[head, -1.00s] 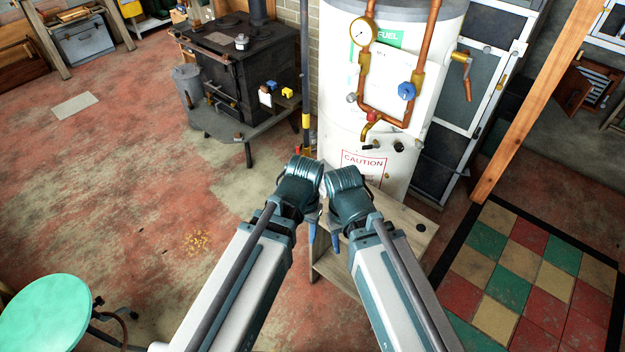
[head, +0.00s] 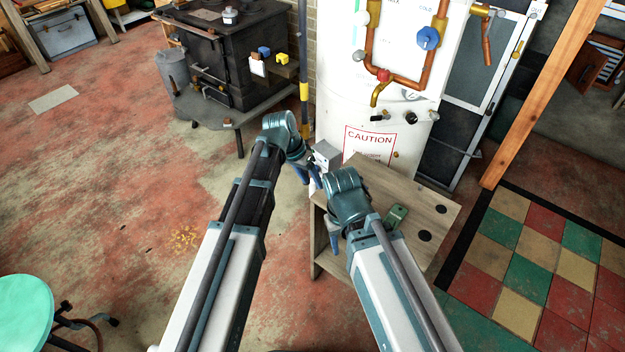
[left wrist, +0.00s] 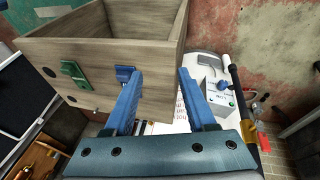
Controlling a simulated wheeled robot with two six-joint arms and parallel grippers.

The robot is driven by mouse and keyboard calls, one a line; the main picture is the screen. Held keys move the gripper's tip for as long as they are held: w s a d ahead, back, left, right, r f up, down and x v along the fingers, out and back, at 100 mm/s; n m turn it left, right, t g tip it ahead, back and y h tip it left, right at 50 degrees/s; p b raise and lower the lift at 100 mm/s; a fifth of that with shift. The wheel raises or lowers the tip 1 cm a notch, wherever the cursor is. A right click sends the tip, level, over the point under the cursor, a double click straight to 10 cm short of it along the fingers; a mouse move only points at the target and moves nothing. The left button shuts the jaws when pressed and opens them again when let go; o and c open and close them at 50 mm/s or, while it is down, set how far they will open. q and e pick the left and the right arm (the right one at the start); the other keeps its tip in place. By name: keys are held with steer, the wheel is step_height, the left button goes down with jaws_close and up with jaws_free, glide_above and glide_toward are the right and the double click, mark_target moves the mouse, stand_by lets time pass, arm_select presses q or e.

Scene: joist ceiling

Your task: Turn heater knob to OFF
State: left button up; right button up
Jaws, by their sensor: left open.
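The white cylindrical heater (head: 345,100) stands at the top centre of the head view, with a red CAUTION label on its lower front. A small grey box (head: 326,156) sits low at its left side. In the left wrist view a grey box (left wrist: 214,93) with a dark knob and a green spot shows on the white surface. I cannot tell the knob's setting. My left gripper (head: 311,176) is just below the grey box in the head view. Its blue fingers (left wrist: 160,75) are apart and empty. My right gripper (head: 336,238) is over the wooden table, its fingers mostly hidden.
The wooden table (head: 435,205) stands before the heater, with a green fitting (head: 397,216) on it. Copper pipes with a blue valve (head: 428,39) and red knob (head: 383,75) are above. A black stove (head: 225,65) stands left; a green stool (head: 22,312) is lower left.

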arm_select(q)
steer(key=w+a+f+m+t+h+b, duration=0.15)
steer(key=w+a+f+b, duration=0.35)
steer(key=w+f+b, duration=0.55)
steer(key=w+a+f+t+h+b, duration=0.25)
steer(key=w+a+f+b, duration=0.2)
steer(key=w+b, duration=0.6)
steer(key=shift+w+a+r+b+x, duration=0.1)
steer(key=shift+w+b+x, duration=0.15)
steer(key=shift+b+x, duration=1.65)
steer(key=shift+w+a+r+b+x, duration=0.1)
steer(key=shift+w+b+x, duration=0.3)
steer(key=shift+x, duration=2.85)
steer(key=shift+w+a+b+x, duration=0.15)
steer(key=shift+b+x, duration=1.15)
steer(key=shift+x, duration=1.3)
steer(key=shift+d, duration=0.1)
steer(key=shift+c, duration=0.2)
jaws_close()
